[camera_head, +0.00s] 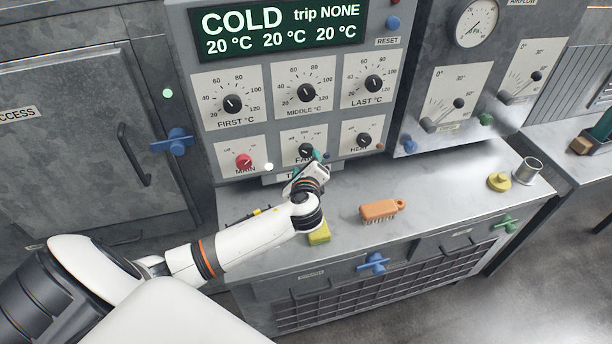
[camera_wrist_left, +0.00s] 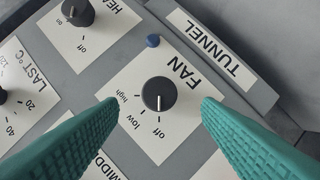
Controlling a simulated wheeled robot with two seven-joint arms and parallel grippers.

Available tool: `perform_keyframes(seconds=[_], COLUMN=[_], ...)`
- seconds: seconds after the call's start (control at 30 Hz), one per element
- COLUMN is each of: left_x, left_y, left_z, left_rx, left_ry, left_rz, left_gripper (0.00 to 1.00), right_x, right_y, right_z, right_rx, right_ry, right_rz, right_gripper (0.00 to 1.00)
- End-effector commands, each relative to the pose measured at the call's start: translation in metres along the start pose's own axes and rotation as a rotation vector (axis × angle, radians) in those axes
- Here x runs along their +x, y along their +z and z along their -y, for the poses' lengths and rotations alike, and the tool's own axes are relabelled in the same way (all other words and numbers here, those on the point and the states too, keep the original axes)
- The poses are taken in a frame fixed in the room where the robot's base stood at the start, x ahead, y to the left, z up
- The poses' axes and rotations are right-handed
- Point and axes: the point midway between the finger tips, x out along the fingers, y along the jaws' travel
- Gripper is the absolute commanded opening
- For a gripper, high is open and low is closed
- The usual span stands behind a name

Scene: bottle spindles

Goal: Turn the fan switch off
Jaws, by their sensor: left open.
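The fan switch is a round black knob (camera_wrist_left: 158,93) on a white plate marked FAN, with off, low and high labels. In the left wrist view its white pointer line appears to point at "off". In the head view the fan knob (camera_head: 306,150) is small and partly crowded by my gripper. My left gripper (camera_head: 316,163) is at the panel's lower edge, just in front of the FAN plate. Its two green fingers are apart, one on each side of the knob in the left wrist view, with visible gaps. It holds nothing. My right gripper is not in view.
The heat knob (camera_head: 363,140) and red main knob (camera_head: 244,161) flank the fan plate. A blue button (camera_wrist_left: 153,41) sits near the knob. On the counter (camera_head: 440,185) are an orange brush (camera_head: 381,210), a yellow block (camera_head: 319,234) and a metal cup (camera_head: 527,170).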

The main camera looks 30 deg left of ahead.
Motion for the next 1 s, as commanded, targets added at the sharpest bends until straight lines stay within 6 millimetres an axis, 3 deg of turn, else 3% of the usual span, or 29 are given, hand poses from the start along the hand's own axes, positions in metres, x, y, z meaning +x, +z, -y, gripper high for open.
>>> perform_keyframes(seconds=[0.1,0.33,1.0], left_x=[-0.025,-0.053,-0.06], left_y=[0.002,0.001,0.002], left_z=[0.001,0.001,0.003], left_rx=[-0.001,-0.001,-0.018], left_ry=[0.001,0.0,-0.01], left_rz=[0.002,0.001,0.008], left_gripper=[0.59,0.59,0.59], right_x=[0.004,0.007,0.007], right_y=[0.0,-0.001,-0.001], right_z=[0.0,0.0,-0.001], right_rx=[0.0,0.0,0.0], right_ry=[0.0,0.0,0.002], right_rz=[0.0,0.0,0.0], right_gripper=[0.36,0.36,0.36])
